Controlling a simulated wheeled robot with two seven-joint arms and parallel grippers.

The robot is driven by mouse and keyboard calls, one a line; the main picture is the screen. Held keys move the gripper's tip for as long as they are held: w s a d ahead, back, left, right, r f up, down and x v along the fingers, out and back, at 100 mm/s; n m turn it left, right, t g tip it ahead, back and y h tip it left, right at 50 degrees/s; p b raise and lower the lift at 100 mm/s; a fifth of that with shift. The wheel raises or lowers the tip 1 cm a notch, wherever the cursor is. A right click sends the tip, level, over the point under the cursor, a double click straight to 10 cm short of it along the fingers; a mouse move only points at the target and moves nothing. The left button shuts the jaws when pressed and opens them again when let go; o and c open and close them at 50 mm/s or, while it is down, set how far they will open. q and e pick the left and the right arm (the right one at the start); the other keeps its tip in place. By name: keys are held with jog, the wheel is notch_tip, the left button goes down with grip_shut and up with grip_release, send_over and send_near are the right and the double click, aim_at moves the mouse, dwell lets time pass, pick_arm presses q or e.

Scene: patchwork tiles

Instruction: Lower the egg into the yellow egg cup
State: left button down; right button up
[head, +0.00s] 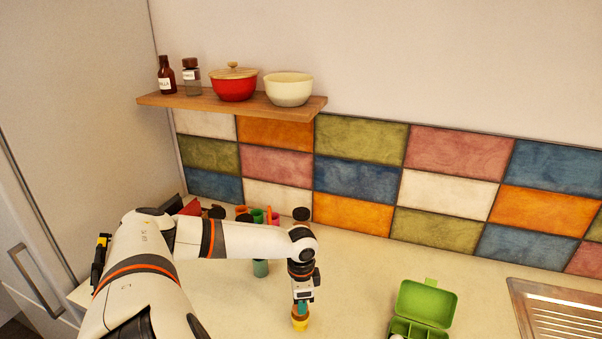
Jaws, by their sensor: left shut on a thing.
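My left gripper (301,307) points straight down at the bottom middle of the head view. It is shut on the egg, which is too small and too covered by the fingers to make out clearly. The yellow egg cup (300,325) stands on the worktop directly under the fingertips. I cannot tell whether the egg touches the cup. My right gripper is not in view.
An open green box (427,303) with compartments stands to the right, cut off by the bottom edge. A ribbed metal drainer (565,308) lies at far right. Behind my left arm are a green container (260,268) and several small coloured things. A wooden shelf (225,105) holds bowls and bottles.

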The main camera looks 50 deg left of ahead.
pick_arm(q)
jog(key=shift+f+b, duration=0.4)
jog(key=shift+f, duration=0.6)
dwell(0.4)
jog(key=c, duration=0.9)
grip_release()
jog(key=shift+r, duration=0.1)
notch_tip(320, 180, up, 12)
jog(key=b, duration=0.2)
